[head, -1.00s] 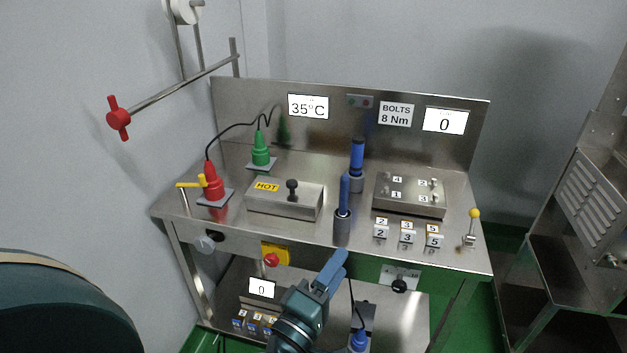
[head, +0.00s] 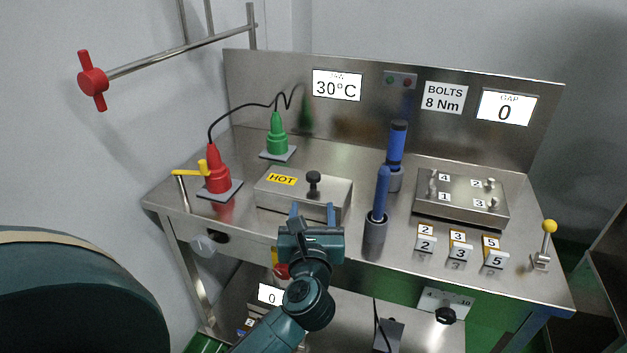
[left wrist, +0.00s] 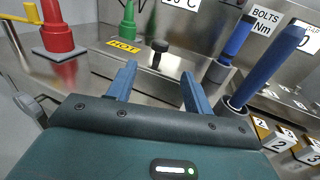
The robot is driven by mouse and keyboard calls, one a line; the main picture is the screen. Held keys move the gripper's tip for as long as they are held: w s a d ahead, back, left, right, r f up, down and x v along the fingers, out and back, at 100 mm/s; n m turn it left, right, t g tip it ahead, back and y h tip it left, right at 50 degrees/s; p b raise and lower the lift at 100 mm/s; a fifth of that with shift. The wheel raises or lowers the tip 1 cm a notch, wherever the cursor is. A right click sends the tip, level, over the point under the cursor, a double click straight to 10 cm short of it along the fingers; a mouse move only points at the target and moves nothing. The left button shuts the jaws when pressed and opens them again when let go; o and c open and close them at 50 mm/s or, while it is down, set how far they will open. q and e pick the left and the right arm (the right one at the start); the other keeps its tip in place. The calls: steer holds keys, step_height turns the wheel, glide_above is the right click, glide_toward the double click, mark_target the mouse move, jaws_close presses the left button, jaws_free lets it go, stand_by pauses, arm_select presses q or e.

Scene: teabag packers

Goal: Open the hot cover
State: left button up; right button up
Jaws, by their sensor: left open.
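The hot cover (head: 290,190) is a low metal box lid with a yellow HOT label (head: 282,180) and a black knob (head: 314,180) on top. It lies closed on the steel bench, left of centre. It also shows in the left wrist view (left wrist: 190,75), with its knob (left wrist: 158,48) beyond the fingers. My left gripper (head: 314,210) is at the cover's front side, its two blue fingers apart and pointing at the cover. In the left wrist view the open fingers (left wrist: 159,80) have nothing between them, and the knob is ahead of the gap. My right gripper is not seen.
A red plug (head: 217,172) and a green plug (head: 277,135) stand left and behind. Blue-handled tools (head: 381,190) stand close right of the cover. A bolted plate (head: 462,202), numbered blocks (head: 459,246) and a yellow-knobbed lever (head: 548,230) are farther right. The display (head: 337,85) reads 30°C.

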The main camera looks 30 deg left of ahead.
mark_target(313, 181)
arm_select(q)
steer(key=x, duration=1.2)
steer(key=shift+w, duration=0.15)
steer(key=shift+r, duration=0.1)
steer(key=shift+c, duration=0.2)
jaws_close()
